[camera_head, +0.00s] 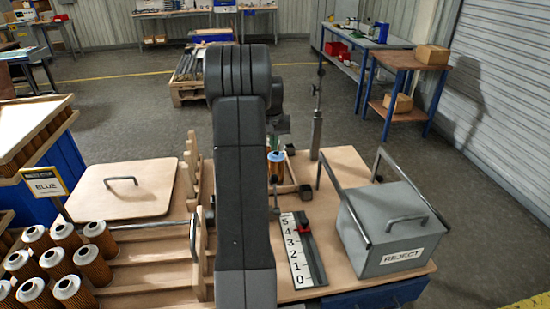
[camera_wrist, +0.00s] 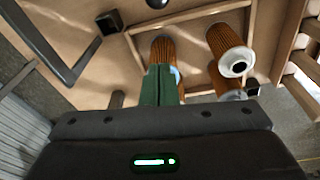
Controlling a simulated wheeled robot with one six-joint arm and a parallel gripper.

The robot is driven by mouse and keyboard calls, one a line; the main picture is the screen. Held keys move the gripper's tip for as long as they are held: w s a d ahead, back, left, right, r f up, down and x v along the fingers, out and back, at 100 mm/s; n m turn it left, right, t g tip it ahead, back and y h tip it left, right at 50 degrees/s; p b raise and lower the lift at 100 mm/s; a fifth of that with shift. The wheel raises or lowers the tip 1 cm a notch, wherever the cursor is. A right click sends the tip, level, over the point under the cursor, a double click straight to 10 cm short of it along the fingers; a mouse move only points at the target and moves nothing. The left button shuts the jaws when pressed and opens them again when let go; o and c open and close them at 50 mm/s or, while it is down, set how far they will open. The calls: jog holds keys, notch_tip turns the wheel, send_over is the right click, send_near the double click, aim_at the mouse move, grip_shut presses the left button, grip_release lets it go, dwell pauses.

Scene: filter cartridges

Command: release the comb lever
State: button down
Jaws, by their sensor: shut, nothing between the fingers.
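Two upright wooden combs, a far one (camera_head: 193,165) and a near one (camera_head: 201,262), stand left of my arm in the head view. A metal rod (camera_head: 152,225) with a dark loop at its right end meets the near comb; I cannot tell whether this is the comb lever. My gripper's green fingers (camera_wrist: 161,84) are together and empty in the wrist view, over an orange pleated cartridge (camera_wrist: 163,49) with a blue patch; contact is unclear. A blue-banded cartridge (camera_head: 276,165) shows right of my arm. My arm hides part of the bench middle.
A grey REJECT box (camera_head: 385,236) with raised handles stands at the right. A numbered scale (camera_head: 297,250) lies beside my arm.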

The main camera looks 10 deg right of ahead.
jog(key=shift+a+r, duration=0.1)
jog(key=shift+a, duration=0.05)
dwell(0.3)
jog(key=f, duration=0.3)
jog(key=f+p, duration=0.1)
jog(key=f, duration=0.2)
jog(key=w+f, duration=0.1)
jog(key=f, duration=0.3)
jog(key=shift+d+p, duration=0.35)
jog(key=shift+d, duration=0.05)
jog(key=s, duration=0.2)
jog(key=s+r, duration=0.1)
jog(key=shift+s+a+p, duration=0.3)
jog(key=shift+a+p, duration=0.1)
jog(key=shift+s+f+b, duration=0.1)
jog(key=shift+s+b, duration=0.05)
jog(key=shift+b, duration=0.3)
